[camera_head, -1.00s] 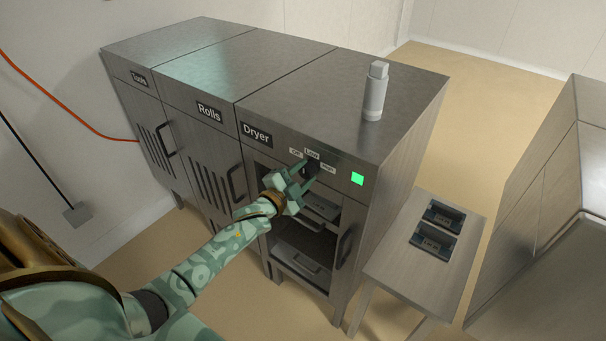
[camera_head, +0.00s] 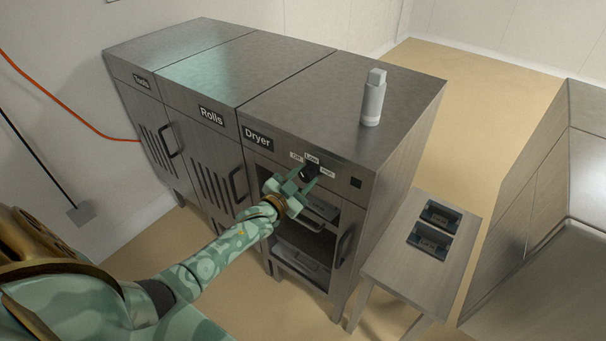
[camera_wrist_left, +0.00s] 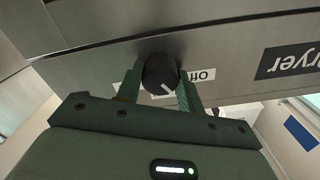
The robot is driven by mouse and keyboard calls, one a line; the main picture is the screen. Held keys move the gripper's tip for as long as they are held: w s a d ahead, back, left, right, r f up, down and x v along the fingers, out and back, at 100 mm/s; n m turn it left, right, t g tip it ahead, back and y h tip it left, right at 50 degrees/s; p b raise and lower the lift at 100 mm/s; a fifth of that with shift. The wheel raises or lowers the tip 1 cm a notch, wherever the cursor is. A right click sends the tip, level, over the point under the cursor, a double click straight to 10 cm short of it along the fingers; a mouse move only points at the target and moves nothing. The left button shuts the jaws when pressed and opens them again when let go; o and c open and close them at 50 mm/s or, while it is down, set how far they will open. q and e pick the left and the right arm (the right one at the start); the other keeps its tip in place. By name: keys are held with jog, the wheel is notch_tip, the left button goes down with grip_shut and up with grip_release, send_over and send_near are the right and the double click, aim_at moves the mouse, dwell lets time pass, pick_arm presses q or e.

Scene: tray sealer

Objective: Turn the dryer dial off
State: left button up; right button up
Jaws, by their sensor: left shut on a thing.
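The dryer (camera_head: 258,139) is the right-hand steel cabinet of the row. Its black dial (camera_head: 308,168) sits on the front panel below the labels Off, Low and High. In the left wrist view the dial (camera_wrist_left: 158,70) shows a white pointer line slanting towards the side of the Off label (camera_wrist_left: 203,75). My left gripper (camera_head: 306,175) is shut on the dial, one finger on each side. The small square indicator (camera_head: 356,183) right of the dial is dark. My right gripper is not in view.
A grey bottle (camera_head: 373,98) stands on the dryer top. A small side table (camera_head: 395,262) with two dark items stands to the right. Cabinets labelled Rolls (camera_head: 211,116) and Tools (camera_head: 141,82) adjoin on the left.

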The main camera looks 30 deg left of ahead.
pick_arm(q)
jog(key=n+p, duration=0.1)
jog(key=n, duration=0.4)
jog(key=shift+p, duration=0.3)
jog(key=shift+n, duration=0.3)
jog(key=o, duration=1)
jog(key=s, duration=0.5)
jog(key=s+a, duration=0.1)
jog(key=s, duration=0.5)
jog(key=s+p, duration=0.1)
jog(key=s, duration=0.4)
jog(key=shift+s+a, duration=0.15)
